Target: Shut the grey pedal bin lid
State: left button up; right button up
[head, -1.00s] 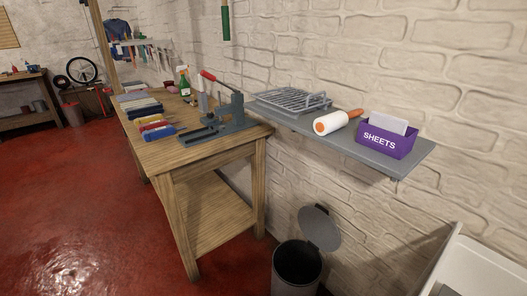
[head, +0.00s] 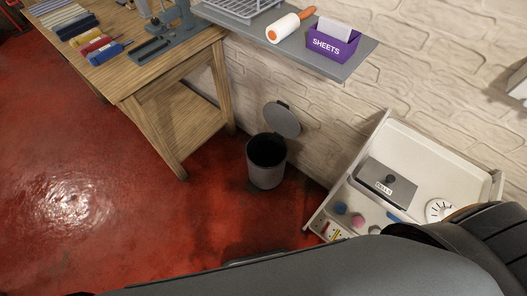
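The grey pedal bin (head: 266,168) stands upright on the red floor, close to the brick wall and right of the wooden workbench. Its round grey lid (head: 282,119) is open, tilted up and back toward the wall. The dark inside of the bin shows. Neither of my grippers is in view. Part of my own body, grey and black, fills the bottom of the head view, well apart from the bin.
The wooden workbench (head: 152,98) is left of the bin. A grey wall shelf (head: 283,44) with a purple SHEETS box (head: 331,46) is above it. A white tray-topped unit (head: 437,149) with small items stands to the right. Red floor (head: 100,190) is clear at left.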

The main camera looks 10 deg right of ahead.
aim_at(278, 116)
jog(key=i+j+z, duration=0.1)
jog(key=i, duration=1.1)
